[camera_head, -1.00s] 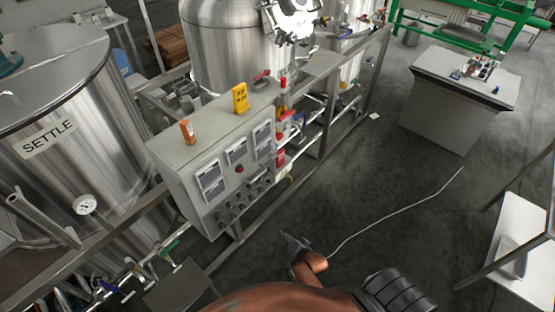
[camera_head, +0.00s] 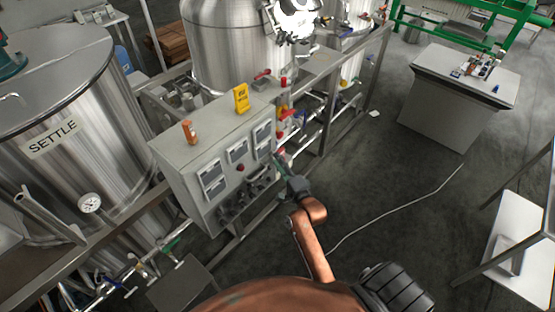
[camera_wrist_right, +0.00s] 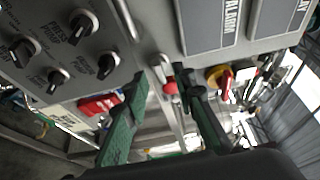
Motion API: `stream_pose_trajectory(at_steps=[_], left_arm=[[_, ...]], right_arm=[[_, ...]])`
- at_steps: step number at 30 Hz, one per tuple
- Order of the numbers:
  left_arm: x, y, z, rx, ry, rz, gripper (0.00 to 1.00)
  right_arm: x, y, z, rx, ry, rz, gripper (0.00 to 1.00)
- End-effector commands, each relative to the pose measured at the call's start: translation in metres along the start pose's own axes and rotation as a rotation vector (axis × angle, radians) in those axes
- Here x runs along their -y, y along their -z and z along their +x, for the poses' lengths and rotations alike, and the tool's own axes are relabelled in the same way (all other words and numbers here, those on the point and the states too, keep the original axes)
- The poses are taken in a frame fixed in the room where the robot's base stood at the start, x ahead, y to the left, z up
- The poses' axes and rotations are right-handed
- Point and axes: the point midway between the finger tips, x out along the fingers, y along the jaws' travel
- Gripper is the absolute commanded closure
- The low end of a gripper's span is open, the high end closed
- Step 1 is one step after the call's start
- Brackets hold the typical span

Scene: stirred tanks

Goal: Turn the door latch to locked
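The grey control cabinet (camera_head: 215,165) stands left of centre in the head view. My right gripper (camera_head: 281,163) is at the right end of its front. In the right wrist view the two green fingers of the gripper (camera_wrist_right: 165,110) are apart, with nothing held between them. A slim pale bar (camera_wrist_right: 125,20) lies on the cabinet face, and a small grey piece (camera_wrist_right: 165,72) sits at its edge beyond the fingertips. I cannot tell which of these is the door latch or how it is turned. My left gripper is not in view.
Several black knobs (camera_wrist_right: 82,25) sit on the panel close to the fingers. A red part (camera_wrist_right: 100,104) and a red-and-yellow switch (camera_wrist_right: 221,82) are nearby. The SETTLE tank (camera_head: 60,110) stands left. Open floor (camera_head: 380,170) lies right of the cabinet.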

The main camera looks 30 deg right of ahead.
Motion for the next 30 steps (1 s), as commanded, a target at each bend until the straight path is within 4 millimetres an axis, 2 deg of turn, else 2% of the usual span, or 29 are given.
stream_pose_trajectory(at_steps=[4,13,24,30], left_arm=[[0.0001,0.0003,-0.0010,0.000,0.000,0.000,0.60],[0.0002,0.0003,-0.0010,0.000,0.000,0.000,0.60],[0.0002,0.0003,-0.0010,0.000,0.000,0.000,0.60],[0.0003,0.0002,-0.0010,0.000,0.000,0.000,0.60]], right_arm=[[0.0002,-0.0003,0.0123,0.001,0.000,-0.002,0.75],[-0.0005,-0.0001,0.0144,0.000,-0.001,-0.002,0.75],[-0.0007,0.0001,0.0141,0.000,-0.001,-0.001,1.00],[-0.0008,0.0000,0.0140,0.000,-0.002,-0.001,1.00]])
